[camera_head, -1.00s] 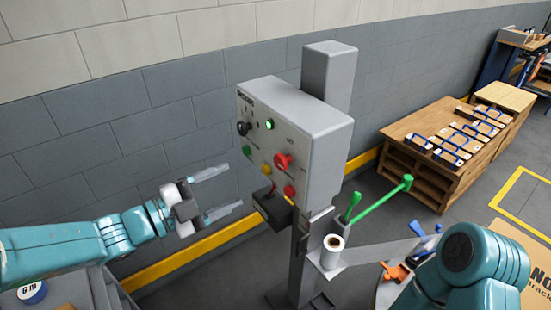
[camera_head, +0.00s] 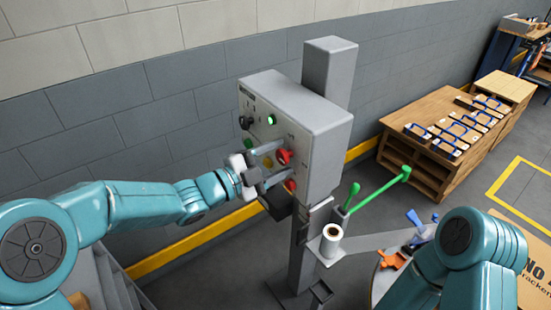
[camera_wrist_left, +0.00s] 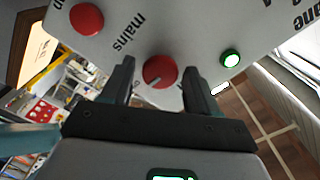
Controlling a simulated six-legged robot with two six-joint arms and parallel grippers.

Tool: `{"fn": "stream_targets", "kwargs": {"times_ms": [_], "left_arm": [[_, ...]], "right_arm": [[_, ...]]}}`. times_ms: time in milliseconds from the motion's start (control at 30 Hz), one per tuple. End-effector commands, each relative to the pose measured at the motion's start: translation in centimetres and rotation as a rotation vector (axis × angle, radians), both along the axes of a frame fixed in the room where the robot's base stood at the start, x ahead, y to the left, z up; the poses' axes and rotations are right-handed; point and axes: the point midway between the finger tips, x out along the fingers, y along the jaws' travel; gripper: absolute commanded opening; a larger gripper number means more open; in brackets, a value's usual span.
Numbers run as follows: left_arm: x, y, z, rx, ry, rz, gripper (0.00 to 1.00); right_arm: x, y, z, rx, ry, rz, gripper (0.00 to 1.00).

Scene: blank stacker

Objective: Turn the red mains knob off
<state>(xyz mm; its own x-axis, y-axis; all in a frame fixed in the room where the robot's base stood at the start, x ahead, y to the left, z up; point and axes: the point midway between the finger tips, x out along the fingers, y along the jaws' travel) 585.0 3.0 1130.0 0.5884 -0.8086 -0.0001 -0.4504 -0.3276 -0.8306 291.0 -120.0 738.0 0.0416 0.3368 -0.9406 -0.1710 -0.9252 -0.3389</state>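The red mains knob (camera_head: 284,157) is on the front of the grey control box (camera_head: 310,135). In the left wrist view the red mains knob (camera_wrist_left: 160,70) sits between my two fingers, beside the word "mains", with a pale mark on its face. My left gripper (camera_head: 278,164) is at the panel with its fingers spread on either side of the knob. Gaps show between the knob and both fingers of the left gripper (camera_wrist_left: 159,80). My right arm shows at the lower right, but its gripper is out of view.
A green lamp (camera_head: 271,119) glows on the panel and a black knob (camera_head: 245,122) is at its left. A red button (camera_head: 290,186) is below the mains knob. A paper roll (camera_head: 331,240) and green-handled levers (camera_head: 380,190) stand at the right of the post.

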Motion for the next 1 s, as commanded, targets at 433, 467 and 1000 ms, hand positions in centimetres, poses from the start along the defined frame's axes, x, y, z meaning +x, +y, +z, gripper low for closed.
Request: {"fn": "stream_targets", "kwargs": {"times_ms": [433, 467, 1000], "left_arm": [[-0.03, 0.01, 0.05, -0.015, 0.019, -0.001, 0.11], [-0.03, 0.01, 0.05, -0.020, 0.027, -0.001, 0.11], [0.01, 0.01, 0.21, -0.262, 0.359, -0.003, 0.11]], "right_arm": [[0.00, 0.00, -0.01, 0.000, 0.000, 0.000, 0.43], [0.00, 0.00, -0.01, 0.000, 0.000, 0.000, 0.43], [0.00, 0.00, 0.41, 0.000, 0.000, 0.000, 0.43]]}}
